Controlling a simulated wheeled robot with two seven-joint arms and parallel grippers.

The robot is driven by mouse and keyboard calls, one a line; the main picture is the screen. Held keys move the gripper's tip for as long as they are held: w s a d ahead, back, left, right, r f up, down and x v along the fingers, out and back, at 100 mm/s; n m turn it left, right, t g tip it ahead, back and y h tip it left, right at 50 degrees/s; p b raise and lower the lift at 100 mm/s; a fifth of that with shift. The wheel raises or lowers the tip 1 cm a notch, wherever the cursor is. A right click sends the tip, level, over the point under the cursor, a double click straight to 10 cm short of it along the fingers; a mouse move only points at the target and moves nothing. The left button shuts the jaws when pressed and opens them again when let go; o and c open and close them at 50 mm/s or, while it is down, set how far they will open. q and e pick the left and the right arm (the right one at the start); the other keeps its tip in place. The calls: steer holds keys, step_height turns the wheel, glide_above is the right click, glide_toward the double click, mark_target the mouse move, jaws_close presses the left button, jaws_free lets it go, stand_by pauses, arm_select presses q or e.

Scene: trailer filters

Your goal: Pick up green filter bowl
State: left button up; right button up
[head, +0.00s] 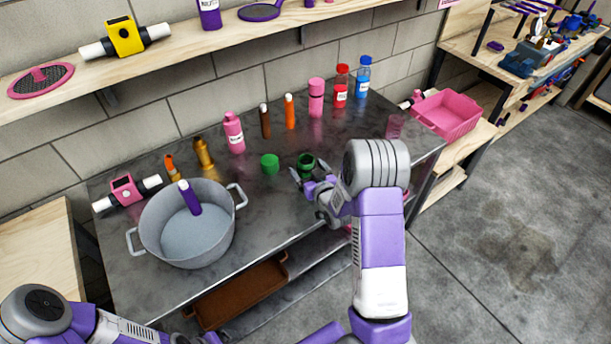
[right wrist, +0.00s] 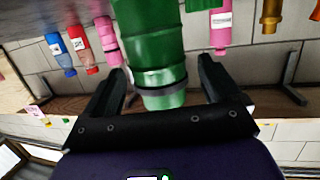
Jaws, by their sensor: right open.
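The green filter bowl (head: 307,162) stands on the dark metal table, with its round, dark opening facing up. It also shows in the right wrist view as a green cylinder with a dark band (right wrist: 150,45). My right gripper (head: 308,171) is open, with its fingertips on either side of the bowl. In the right wrist view the gripper (right wrist: 162,78) shows a finger on each side, with visible gaps to the bowl. A second, shorter green piece (head: 269,163) stands just left of the bowl. My left arm shows at the bottom left, but its gripper is out of view.
A grey pot (head: 187,242) holding a purple cylinder stands on the table's left. Behind the bowl are pink bottles (head: 234,132), a red bottle (head: 341,86), a blue bottle (head: 363,77) and orange and brown cylinders. A pink basket (head: 447,114) stands right. The table's front edge is near.

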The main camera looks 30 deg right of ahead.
steer(key=shift+x, duration=0.95)
steer(key=c, duration=1.1)
